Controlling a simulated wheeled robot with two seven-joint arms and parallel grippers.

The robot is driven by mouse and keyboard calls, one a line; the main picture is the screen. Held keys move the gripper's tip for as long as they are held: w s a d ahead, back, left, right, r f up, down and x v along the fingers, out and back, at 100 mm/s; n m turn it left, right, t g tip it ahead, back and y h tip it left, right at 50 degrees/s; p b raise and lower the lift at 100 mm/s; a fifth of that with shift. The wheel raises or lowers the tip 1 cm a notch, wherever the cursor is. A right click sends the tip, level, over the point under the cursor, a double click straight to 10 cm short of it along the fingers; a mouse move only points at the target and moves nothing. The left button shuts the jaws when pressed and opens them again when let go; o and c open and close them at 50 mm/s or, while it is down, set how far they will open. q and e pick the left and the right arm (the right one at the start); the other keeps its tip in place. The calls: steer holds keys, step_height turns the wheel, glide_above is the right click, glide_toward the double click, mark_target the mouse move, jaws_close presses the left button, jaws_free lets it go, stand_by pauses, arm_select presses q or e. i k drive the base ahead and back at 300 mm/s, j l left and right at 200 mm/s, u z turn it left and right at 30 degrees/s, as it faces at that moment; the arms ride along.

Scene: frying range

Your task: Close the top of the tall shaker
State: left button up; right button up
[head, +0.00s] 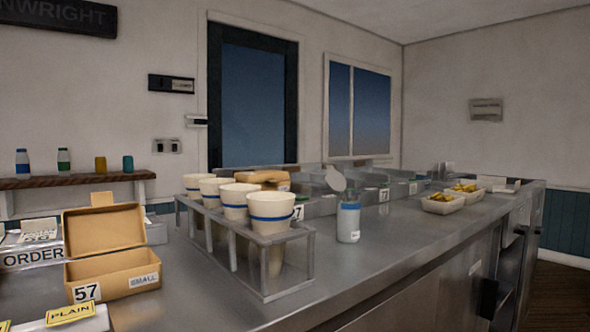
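The tall shaker (348,223) stands upright on the steel counter, right of the cup rack. It has a pale translucent body, a blue band near the top and a small white label low down. Its round grey lid (336,179) is flipped up and tilted to the left above the mouth, so the top is open. Neither of my grippers shows in the head view.
A metal rack (264,268) holding several cups (270,209) stands just left of the shaker. An open cardboard box (117,270) sits further left. Food trays (443,204) lie at the right. The counter (400,250) right of the shaker is clear.

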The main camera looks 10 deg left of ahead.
mark_target(334, 181)
steer(key=l+u, duration=0.3)
steer(key=u, duration=0.15)
steer(key=i+l+u, duration=0.1)
steer(key=l+u, duration=0.6)
steer(key=u, duration=0.2)
